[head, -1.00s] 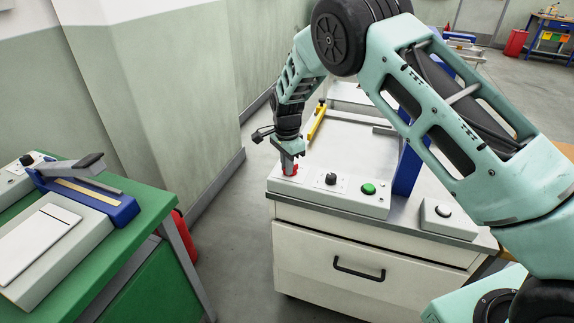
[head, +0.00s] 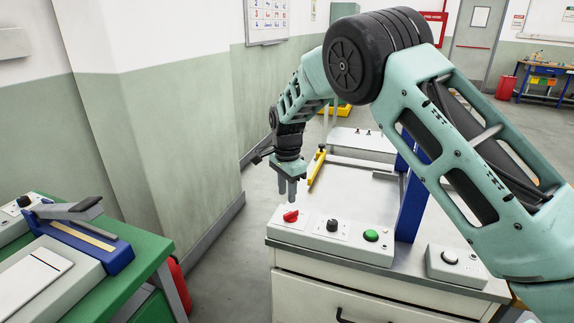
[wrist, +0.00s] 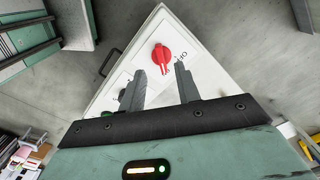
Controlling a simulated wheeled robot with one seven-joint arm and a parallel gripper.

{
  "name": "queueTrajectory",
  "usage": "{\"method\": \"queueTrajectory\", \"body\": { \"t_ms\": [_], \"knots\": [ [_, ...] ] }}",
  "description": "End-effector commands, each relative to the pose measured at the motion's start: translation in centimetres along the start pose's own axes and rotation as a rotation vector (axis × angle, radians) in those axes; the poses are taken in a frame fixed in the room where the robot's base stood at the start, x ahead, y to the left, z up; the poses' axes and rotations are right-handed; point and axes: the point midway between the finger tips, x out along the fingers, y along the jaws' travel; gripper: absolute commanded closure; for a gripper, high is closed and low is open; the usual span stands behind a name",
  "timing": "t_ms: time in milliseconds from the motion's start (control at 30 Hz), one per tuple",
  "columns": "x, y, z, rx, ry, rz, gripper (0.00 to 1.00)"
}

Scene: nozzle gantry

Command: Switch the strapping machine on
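The strapping machine has a pale cabinet top with a blue arch (head: 411,197) and a light grey control panel (head: 310,243) along its front edge. On the panel are a red rotary knob (head: 291,216) at the left, a black knob (head: 332,226) and a green button (head: 371,235). The red knob also shows in the wrist view (wrist: 162,58), beside lettering that I cannot read surely. My gripper (head: 288,199) points down just above the red knob, apart from it. In the wrist view its two fingers (wrist: 160,70) are apart with nothing between them.
A small box with a button (head: 449,257) sits right of the panel. A yellow bar (head: 317,166) lies on the machine's left side. A green bench (head: 150,248) with a blue sealer stands at the left, with floor between. A wall is behind.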

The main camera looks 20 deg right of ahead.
Motion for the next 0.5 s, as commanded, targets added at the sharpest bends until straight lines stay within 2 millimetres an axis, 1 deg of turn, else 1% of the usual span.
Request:
{"method": "queueTrajectory", "body": {
  "t_ms": [33,100,300,400,500],
  "knots": [
    [-1.2,-0.1,0.0,0.0,0.0,-0.006,0.67],
    [-2.9,-0.1,0.0,-0.001,0.0,-0.006,0.67],
    [-7.0,-0.1,0.0,-0.001,0.001,-0.004,0.67],
    [-8.5,-0.1,0.0,-0.001,0.0,-0.003,0.67],
    [-9.4,-0.1,0.0,-0.001,0.0,-0.002,0.67]
  ]
}}
